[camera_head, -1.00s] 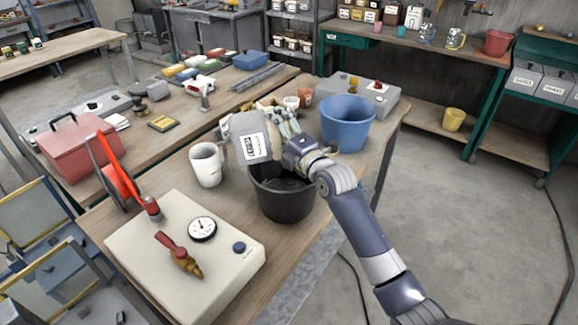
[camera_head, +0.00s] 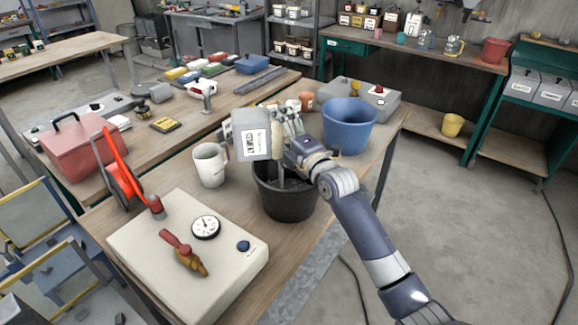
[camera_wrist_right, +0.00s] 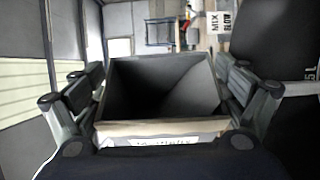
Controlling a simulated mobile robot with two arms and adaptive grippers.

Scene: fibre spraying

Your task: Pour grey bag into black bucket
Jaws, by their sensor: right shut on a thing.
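The grey bag (camera_head: 249,134), with a white printed label, is held tilted above the black bucket (camera_head: 287,203). My right gripper (camera_head: 287,142) is shut on the bag from its right side. A narrow grey streak (camera_head: 281,170) shows between the bag's lower right edge and the bucket; it looks like falling material. Grey matter shows inside the bucket, partly hidden by my arm. The right wrist view looks into the bag's dark open mouth (camera_wrist_right: 163,85), with my fingers (camera_wrist_right: 160,106) on both sides. My left gripper is out of view.
A white mug (camera_head: 210,164) stands just left of the bucket, and a blue bucket (camera_head: 348,126) stands behind it to the right. A cream box with a gauge (camera_head: 190,240) fills the table's front. A red toolbox (camera_head: 82,150) is at the left.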

